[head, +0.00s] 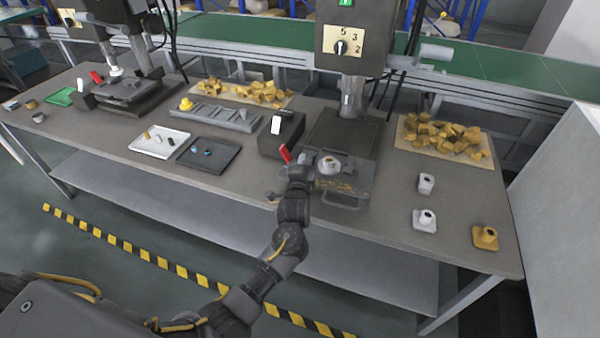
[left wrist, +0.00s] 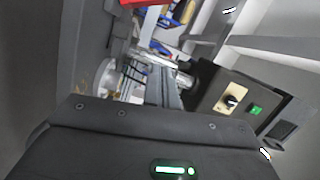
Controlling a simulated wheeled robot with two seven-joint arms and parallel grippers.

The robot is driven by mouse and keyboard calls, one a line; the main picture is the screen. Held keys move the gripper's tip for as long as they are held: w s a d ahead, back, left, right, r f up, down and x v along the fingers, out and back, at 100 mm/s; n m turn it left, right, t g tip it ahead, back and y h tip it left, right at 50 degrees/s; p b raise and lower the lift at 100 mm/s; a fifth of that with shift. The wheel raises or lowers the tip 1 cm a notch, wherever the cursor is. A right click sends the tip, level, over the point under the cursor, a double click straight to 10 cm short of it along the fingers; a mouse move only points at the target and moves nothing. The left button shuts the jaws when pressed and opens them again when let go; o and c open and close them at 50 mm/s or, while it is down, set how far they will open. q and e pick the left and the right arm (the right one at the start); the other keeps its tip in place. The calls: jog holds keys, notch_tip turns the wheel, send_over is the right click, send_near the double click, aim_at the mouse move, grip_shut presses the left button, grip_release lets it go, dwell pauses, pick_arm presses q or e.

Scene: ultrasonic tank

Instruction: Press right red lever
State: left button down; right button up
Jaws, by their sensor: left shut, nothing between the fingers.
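The right red lever (head: 285,153) stands tilted at the front left of the right ultrasonic machine, beside a black box with a white switch (head: 276,125). My left gripper (head: 298,172) is just in front of and below the lever, very close to it; I cannot tell whether they touch. It is shut and holds nothing. In the left wrist view a red piece (left wrist: 145,3), likely the lever, shows at the top edge. The fingertips are hard to make out. A second red lever (head: 97,77) is on the left machine. My right gripper is not in view.
The right machine's head (head: 345,38) hangs above its fixture (head: 330,165), which has a metal handle. Yellow parts lie on a tray (head: 445,117) at right. Several loose fittings (head: 425,219) stand at the front right. White (head: 150,150) and black trays (head: 222,168) lie to the left.

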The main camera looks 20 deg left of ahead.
pick_arm(q)
jog(key=shift+s+d+r+b, duration=0.1)
jog(key=shift+s+d+b, duration=0.05)
jog(key=shift+s, duration=0.8)
jog(key=shift+s+d+r+b, duration=0.1)
jog(key=shift+s+d+r, duration=0.05)
jog(key=shift+s, duration=0.85)
jog(key=shift+s+d+r+b, duration=0.1)
jog(key=shift+s+d+b, duration=0.05)
jog(key=shift+s, duration=0.8)
